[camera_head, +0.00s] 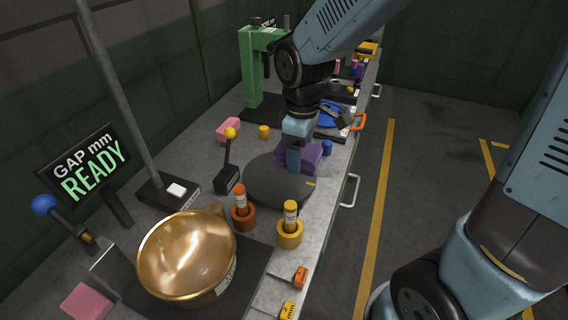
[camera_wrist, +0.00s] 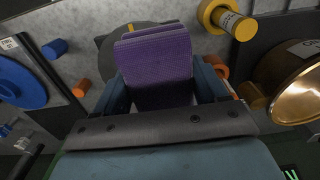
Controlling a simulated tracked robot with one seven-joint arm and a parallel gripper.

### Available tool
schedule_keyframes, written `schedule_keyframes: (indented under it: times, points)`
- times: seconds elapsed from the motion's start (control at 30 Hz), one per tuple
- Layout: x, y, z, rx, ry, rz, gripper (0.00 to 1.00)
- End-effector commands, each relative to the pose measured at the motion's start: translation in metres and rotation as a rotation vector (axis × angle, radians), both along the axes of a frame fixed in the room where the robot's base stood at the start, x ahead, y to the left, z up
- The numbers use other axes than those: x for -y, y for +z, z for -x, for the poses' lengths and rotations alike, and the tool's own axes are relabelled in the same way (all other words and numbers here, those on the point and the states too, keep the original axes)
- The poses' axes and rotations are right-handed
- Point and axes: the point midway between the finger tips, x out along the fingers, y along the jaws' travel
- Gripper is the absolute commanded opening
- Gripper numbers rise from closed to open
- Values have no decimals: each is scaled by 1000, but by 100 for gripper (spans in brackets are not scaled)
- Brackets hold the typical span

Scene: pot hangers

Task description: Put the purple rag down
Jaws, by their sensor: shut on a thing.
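The purple rag (camera_head: 304,156) is a folded block with layered edges, seen at the end of my arm over the workbench in the head view. In the wrist view the purple rag (camera_wrist: 158,66) sits between the two fingers of my gripper (camera_wrist: 160,88), which is shut on it. In the head view my gripper (camera_head: 294,160) is above or beside the right part of a dark round disc (camera_head: 262,182). I cannot tell whether the rag touches the disc or the bench. The fingertips are partly hidden by the rag.
A brass bowl (camera_head: 186,256) stands at the front of the bench. A small black lever box (camera_head: 228,180), a green press (camera_head: 258,72) and a blue cylinder (camera_head: 327,147) are also close.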

Motion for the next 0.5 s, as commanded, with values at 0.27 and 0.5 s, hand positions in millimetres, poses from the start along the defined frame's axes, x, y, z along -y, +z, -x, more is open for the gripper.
schedule_keyframes:
  times: [0.27,0.5]
  points:
    - [-23,-21,-35,-3,6,1,27]
    - [-35,-51,-56,-3,6,1,27]
